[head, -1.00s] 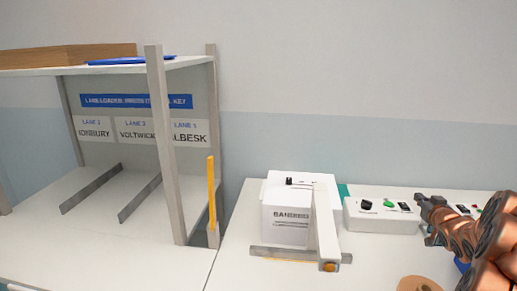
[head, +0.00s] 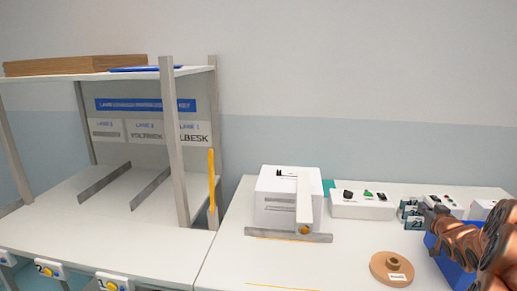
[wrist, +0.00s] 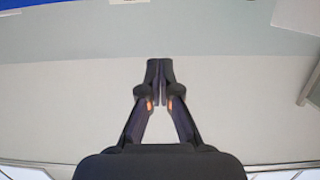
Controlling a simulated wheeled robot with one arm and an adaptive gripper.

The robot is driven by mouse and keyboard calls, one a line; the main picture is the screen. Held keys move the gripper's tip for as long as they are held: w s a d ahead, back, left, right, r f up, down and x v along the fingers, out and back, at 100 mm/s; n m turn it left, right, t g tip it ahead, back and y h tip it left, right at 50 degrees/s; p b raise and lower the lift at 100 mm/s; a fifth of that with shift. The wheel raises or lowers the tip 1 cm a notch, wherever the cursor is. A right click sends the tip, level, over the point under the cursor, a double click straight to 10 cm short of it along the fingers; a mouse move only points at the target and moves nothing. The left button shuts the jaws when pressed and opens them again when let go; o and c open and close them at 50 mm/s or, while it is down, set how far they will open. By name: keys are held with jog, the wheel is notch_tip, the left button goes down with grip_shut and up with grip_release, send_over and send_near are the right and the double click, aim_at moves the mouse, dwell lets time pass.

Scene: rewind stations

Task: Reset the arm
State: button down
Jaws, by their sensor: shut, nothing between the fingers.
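My gripper (wrist: 159,78) shows in the wrist view with its two dark fingers together at the tips and nothing between them. Beyond it is a plain pale surface, and it touches nothing there. In the head view, my copper-coloured arm (head: 468,243) reaches in from the right edge, over the right part of the white bench. It hides part of a blue bin (head: 440,258) and some of the bench behind it.
A white box machine with a lever (head: 304,200) stands mid-bench. Behind the arm's left side is a switch box (head: 362,205). A brown round spool (head: 392,268) lies in front. A lane rack (head: 174,150) stands at left. The bench front centre is clear.

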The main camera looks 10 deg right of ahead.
jog(key=s+a+g+y+p, duration=0.1)
jog(key=s+a+g, duration=0.3)
jog(key=a, duration=0.8)
jog(key=s+a+g+p, duration=0.1)
jog(key=s+a+g, duration=0.3)
jog(key=a, duration=0.8)
jog(key=s+a+n+g+y+p, duration=0.1)
jog(key=s+a+g, duration=0.3)
jog(key=s+a, duration=0.8)
jog(key=s+a+n+g+y+p, duration=0.1)
jog(key=s+a+n+g+y, duration=0.1)
jog(key=s+a, duration=0.9)
jog(key=s+g+y, duration=0.1)
jog(key=s+g, duration=0.1)
jog(key=s, duration=0.6)
jog(key=shift+s+a+n+g, duration=0.25)
jog(key=shift+a+n+g, duration=0.05)
jog(key=shift+a+n, duration=0.1)
jog(key=c, duration=1.9)
grip_release()
